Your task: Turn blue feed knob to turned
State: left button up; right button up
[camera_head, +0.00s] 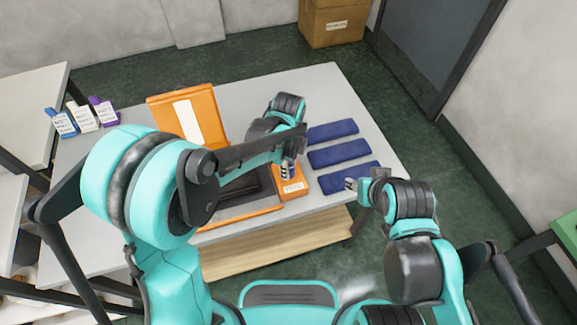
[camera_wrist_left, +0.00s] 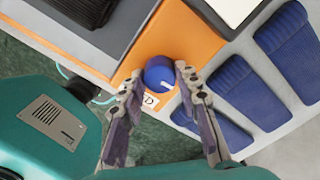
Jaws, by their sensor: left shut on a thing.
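The blue feed knob (camera_wrist_left: 158,72) is a round blue knob with a short white mark, set on an orange panel (camera_wrist_left: 190,32) with a white label beside it in the left wrist view. My left gripper (camera_wrist_left: 158,80) has its two fingers on either side of the knob and is shut on it. In the head view my left gripper (camera_head: 287,170) points down at the orange panel (camera_head: 292,184), and the knob is mostly hidden there. My right gripper (camera_head: 353,184) is near the table's right front edge, away from the panel; its finger gap is too small to read.
Several folded blue pieces (camera_head: 338,153) lie on the grey table (camera_head: 250,87) right of the panel. An orange lid (camera_head: 210,117) stands open behind. Small labelled packets (camera_head: 82,118) stand at the left. A cardboard box (camera_head: 335,22) is on the floor behind.

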pick_arm(q)
jog(key=shift+m, duration=0.6)
jog(key=o, duration=1.2)
jog(key=shift+c, duration=0.2)
notch_tip(320, 180, up, 12)
